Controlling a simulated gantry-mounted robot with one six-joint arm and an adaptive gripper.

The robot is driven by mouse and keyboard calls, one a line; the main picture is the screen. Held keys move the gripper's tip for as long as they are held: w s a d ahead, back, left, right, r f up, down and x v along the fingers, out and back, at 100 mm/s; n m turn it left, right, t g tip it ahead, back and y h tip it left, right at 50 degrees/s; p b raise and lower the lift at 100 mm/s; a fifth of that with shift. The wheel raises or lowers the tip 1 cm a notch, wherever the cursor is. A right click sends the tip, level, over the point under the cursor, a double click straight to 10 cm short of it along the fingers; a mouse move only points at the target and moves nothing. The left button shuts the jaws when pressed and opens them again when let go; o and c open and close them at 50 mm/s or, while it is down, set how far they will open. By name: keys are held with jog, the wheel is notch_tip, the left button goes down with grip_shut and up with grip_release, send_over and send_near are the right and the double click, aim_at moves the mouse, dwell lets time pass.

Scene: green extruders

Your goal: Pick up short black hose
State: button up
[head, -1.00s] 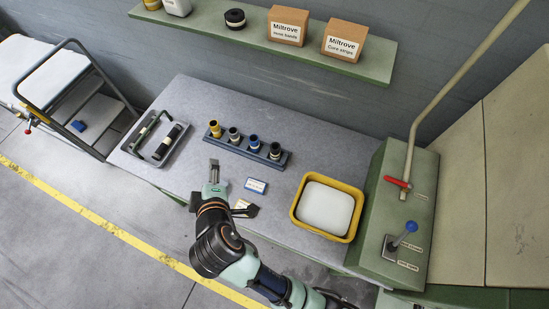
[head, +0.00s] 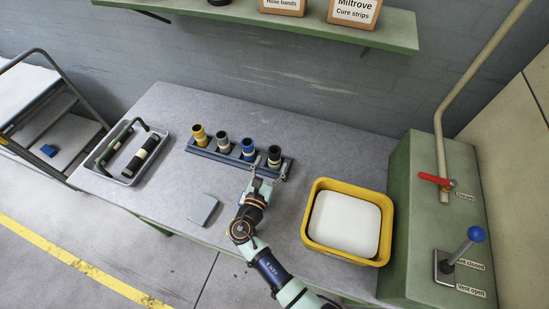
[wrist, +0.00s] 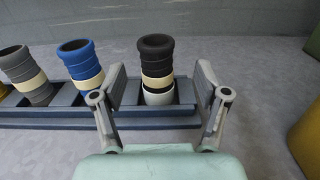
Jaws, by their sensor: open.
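The short black hose (head: 275,155) stands upright at the right end of a blue rack (head: 226,158). In the wrist view the black hose (wrist: 156,58) has a cream band and a pale base piece in its slot. My gripper (head: 268,169) is open at the front of that end of the rack. In the wrist view its two fingers (wrist: 161,82) stand to the left and right of the hose's lower part, with visible gaps on both sides. The gripper holds nothing.
Blue (head: 248,148), grey (head: 222,145) and yellow (head: 198,135) hoses stand in the same rack, left of the black one. A yellow bin (head: 316,243) is to the right. A grey tray (head: 126,180) holds dark hoses at left. A flat grey piece (head: 203,210) lies in front.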

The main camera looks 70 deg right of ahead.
aim_at(272, 159)
jog(key=d, duration=0.1)
jog(key=d+b, duration=0.1)
jog(key=d, duration=0.3)
jog(key=shift+w, duration=0.35)
grip_shut()
notch_tip(272, 159, up, 20)
jog(key=p, duration=0.6)
jog(key=shift+f+p, duration=0.15)
jog(key=shift+p, duration=0.15)
